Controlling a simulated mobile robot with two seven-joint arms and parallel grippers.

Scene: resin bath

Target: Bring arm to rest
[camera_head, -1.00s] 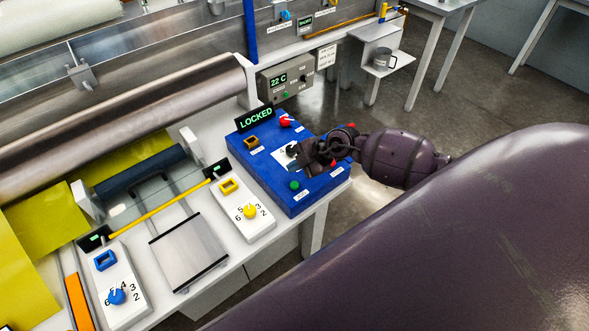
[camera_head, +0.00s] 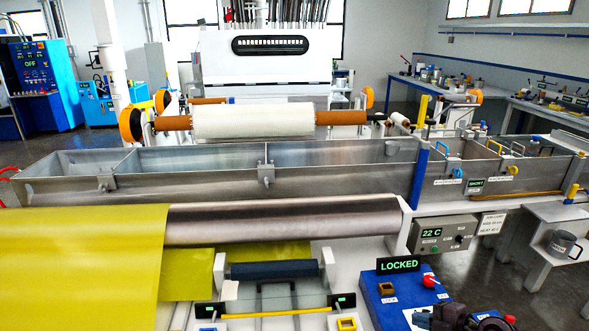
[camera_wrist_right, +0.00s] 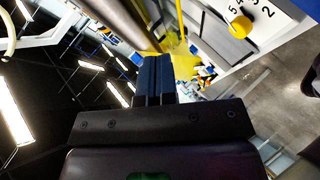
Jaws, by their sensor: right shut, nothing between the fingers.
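My right gripper (camera_head: 424,318) shows at the bottom right edge of the head view, dark and partly cut off, over the blue control box (camera_head: 385,300). In the right wrist view its two dark fingers (camera_wrist_right: 155,78) are pressed together, with nothing held between them. The box carries a green LOCKED display (camera_head: 398,264), a red knob (camera_head: 430,281) and an orange-framed switch (camera_head: 386,288). I cannot tell whether the gripper touches the box. My left gripper is in neither current view.
A long metal trough (camera_head: 340,165) crosses the scene. Yellow sheet (camera_head: 80,260) and a metal roller (camera_head: 285,220) lie before it. A grey unit reading 22 C (camera_head: 443,235) stands behind the box. A mug (camera_head: 562,243) sits on a shelf at right. A yellow knob (camera_wrist_right: 241,27) shows in the wrist view.

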